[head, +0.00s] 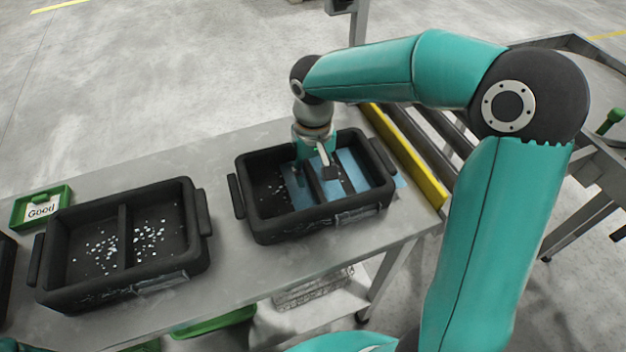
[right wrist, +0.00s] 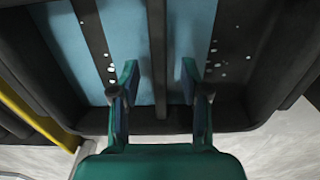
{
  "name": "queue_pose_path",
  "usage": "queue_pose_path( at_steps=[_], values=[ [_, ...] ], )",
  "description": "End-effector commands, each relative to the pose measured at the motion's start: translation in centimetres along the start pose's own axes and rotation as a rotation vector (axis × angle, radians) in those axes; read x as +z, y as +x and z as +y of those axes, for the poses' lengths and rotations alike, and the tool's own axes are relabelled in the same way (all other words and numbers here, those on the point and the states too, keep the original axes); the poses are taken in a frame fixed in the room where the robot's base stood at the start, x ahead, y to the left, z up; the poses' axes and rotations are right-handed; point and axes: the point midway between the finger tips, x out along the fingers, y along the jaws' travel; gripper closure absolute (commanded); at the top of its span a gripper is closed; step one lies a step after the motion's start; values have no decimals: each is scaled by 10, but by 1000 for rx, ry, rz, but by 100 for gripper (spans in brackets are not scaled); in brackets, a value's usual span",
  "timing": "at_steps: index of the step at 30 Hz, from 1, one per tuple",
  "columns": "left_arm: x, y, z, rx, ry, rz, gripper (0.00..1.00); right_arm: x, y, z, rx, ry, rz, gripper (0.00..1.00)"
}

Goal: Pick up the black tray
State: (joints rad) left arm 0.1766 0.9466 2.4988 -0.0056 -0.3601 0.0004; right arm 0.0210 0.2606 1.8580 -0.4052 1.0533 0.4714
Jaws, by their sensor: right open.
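A black tray (head: 295,226) with a raised middle divider stands on the metal table, towards its right end. Light blue strips and small white bits show on its floor. My right gripper (head: 315,168) points down over the middle of this tray. In the right wrist view, the open fingers (right wrist: 159,82) are on either side of the tray's divider (right wrist: 158,55), with gaps between. I cannot tell how deep the fingertips reach. A second black tray (head: 80,289) with white bits stands to the left. My left gripper is not in view.
A small green tray with a "Good" card (head: 42,207) is at the table's left. Another dark tray is cut off at the left edge. A yellow rail (head: 405,155) and rollers (head: 440,140) border the table's right end. Bare tabletop (head: 215,165) lies behind the trays.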

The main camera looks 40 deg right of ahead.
Motion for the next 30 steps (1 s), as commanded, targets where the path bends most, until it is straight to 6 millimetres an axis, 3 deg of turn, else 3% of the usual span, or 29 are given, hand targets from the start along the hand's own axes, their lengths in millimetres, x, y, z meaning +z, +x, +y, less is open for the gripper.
queue_pose_path(
  at_steps=[4,12,21,30],
  values=[
    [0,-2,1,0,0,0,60,0,16,1,0,2,-2,54],
    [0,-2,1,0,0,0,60,0,20,0,0,1,1,54],
    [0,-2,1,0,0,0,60,0,20,1,0,1,1,100],
    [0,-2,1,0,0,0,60,-1,18,1,-1,2,3,100]
  ],
)
